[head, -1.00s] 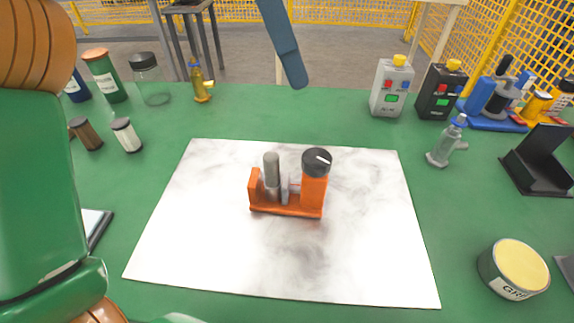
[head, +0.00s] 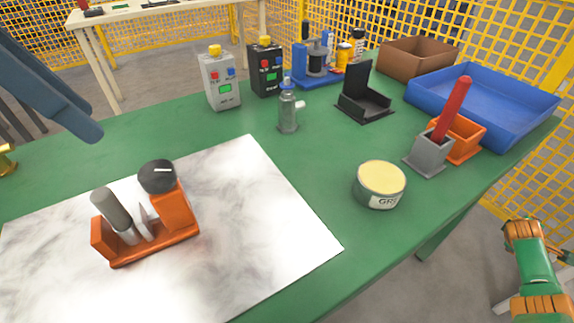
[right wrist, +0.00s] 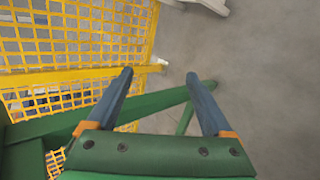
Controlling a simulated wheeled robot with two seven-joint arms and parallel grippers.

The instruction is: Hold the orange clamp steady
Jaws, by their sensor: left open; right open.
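The orange clamp (head: 178,212) stands upright on the white marbled mat (head: 270,235), at the lower left of the head view. It has an orange base, a black knob with a white mark, and a grey cylinder between its ends. My left gripper (head: 85,128) shows only as a dark blue finger at the upper left, apart from the clamp and above it in the picture. It is open. My right gripper (right wrist: 160,85) is open and empty in the right wrist view, over the floor beside green table legs and yellow mesh. The clamp does not show there.
On the green table (head: 300,165) are a grey box (head: 221,88), a black box (head: 266,75), a small bottle (head: 288,112), a grease tin (head: 380,187), a black stand (head: 365,100), a red-handled tool (head: 455,108) and a blue tray (head: 480,100). The mat's right part is clear.

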